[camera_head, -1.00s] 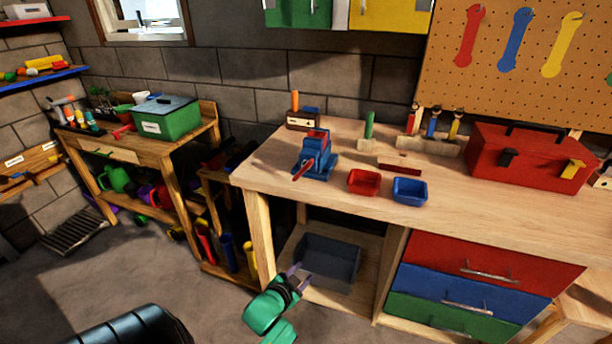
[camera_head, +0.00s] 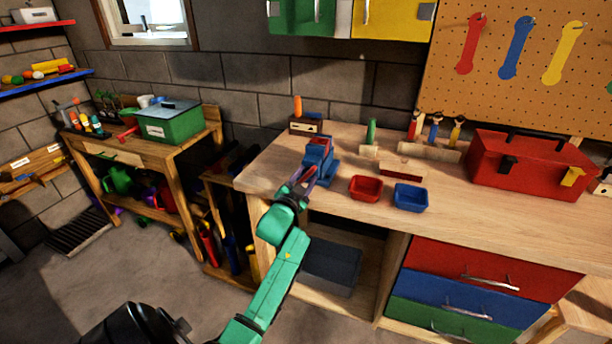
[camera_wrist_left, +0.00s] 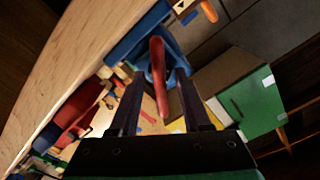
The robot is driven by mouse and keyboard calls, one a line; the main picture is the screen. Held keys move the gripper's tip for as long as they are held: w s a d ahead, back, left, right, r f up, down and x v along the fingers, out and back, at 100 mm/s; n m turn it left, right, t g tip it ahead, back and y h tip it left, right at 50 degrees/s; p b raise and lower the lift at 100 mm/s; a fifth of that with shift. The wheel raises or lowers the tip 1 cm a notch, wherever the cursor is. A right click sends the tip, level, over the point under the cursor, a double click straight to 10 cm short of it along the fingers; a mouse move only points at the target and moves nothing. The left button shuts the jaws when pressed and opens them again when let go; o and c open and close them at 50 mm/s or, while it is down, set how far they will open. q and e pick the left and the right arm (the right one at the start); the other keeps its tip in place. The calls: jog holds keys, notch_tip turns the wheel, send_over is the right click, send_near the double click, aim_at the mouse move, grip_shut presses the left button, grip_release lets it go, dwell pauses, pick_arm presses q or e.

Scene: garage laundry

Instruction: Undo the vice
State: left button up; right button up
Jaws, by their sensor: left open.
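The blue vice (camera_head: 319,158) stands at the left front corner of the wooden workbench. In the left wrist view the red handle (camera_wrist_left: 158,75) reaches out from the blue vice (camera_wrist_left: 132,48) and lies between my two fingers without visible contact. My left gripper (camera_head: 299,184) is open in front of the vice, and it also shows in the left wrist view (camera_wrist_left: 165,105). My right gripper is not in view.
On the workbench (camera_head: 450,220), a red bin (camera_head: 365,188) and a blue bin (camera_head: 411,197) stand right of the vice. A red toolbox (camera_head: 525,165) is at the right. A dark crate (camera_head: 333,266) sits on the shelf below.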

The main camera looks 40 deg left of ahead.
pick_arm(q)
jog(key=shift+w+a, duration=0.15)
jog(key=shift+w, duration=0.1)
grip_shut()
jog(key=shift+r+n+p, duration=0.1)
jog(key=shift+n+p, duration=0.2)
jog(key=shift+n, duration=0.2)
jog(key=n+p, duration=0.1)
jog(key=n, duration=0.1)
jog(key=n+p, duration=0.1)
jog(key=n, duration=0.1)
jog(key=shift+s+r, duration=0.15)
jog(key=shift+r, duration=0.05)
jog(key=shift+n+p, duration=1.3)
jog(key=shift+n, duration=1.2)
jog(key=shift+r, duration=0.1)
grip_release()
jog(key=shift+w+a+f, duration=0.1)
jog(key=shift+w+f, duration=0.1)
jog(key=shift+f, duration=0.1)
